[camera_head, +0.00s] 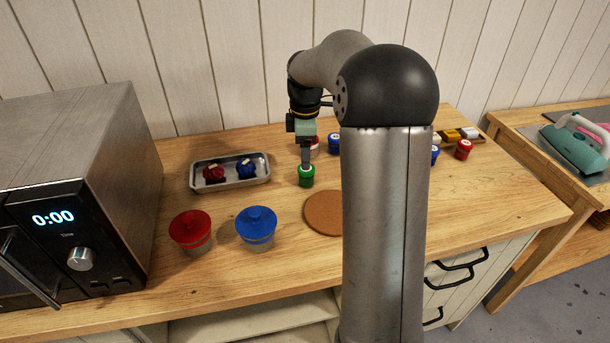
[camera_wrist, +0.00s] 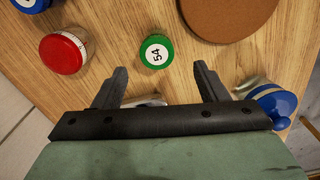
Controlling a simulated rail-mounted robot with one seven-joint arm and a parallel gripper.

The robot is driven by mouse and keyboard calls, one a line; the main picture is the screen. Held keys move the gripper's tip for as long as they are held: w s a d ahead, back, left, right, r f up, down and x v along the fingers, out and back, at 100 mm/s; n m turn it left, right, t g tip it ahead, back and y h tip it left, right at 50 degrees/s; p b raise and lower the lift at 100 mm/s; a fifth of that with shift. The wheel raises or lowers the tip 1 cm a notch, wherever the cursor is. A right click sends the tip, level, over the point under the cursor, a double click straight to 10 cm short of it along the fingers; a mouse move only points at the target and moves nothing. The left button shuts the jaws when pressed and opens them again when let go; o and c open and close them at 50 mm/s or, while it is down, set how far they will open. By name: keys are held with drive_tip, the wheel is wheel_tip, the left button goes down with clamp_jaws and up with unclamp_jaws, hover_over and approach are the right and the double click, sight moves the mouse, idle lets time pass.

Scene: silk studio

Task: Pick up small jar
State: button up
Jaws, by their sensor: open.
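Several small jars stand on the wooden counter. A small green jar (camera_head: 306,178) is directly below my gripper (camera_head: 305,162) in the head view. In the wrist view the green jar (camera_wrist: 156,51) shows a white round label reading 54. It lies ahead of the gap between my two spread fingers (camera_wrist: 160,80); nothing is between them. A small red jar (camera_wrist: 63,52) stands left of it in the wrist view, with a blue jar (camera_wrist: 32,4) cut off at the top left corner. In the head view a blue jar (camera_head: 334,143) stands behind, and a red jar (camera_head: 315,147) is partly hidden by my gripper.
A round cork mat (camera_head: 322,213) lies right of the green jar. A metal tray (camera_head: 230,182) holds red and blue items. Large red (camera_head: 190,229) and blue (camera_head: 256,223) lidded canisters stand in front. A microwave (camera_head: 75,190) is at left.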

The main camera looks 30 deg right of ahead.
sight(306, 176)
wheel_tip(306, 176, down, 8)
drive_tip(key=shift+w+d+r+p, duration=0.15)
drive_tip(key=shift+r+p, duration=0.1)
drive_tip(key=shift+p, duration=0.3)
drive_tip(key=shift+c, duration=0.4)
drive_tip(key=c, duration=1)
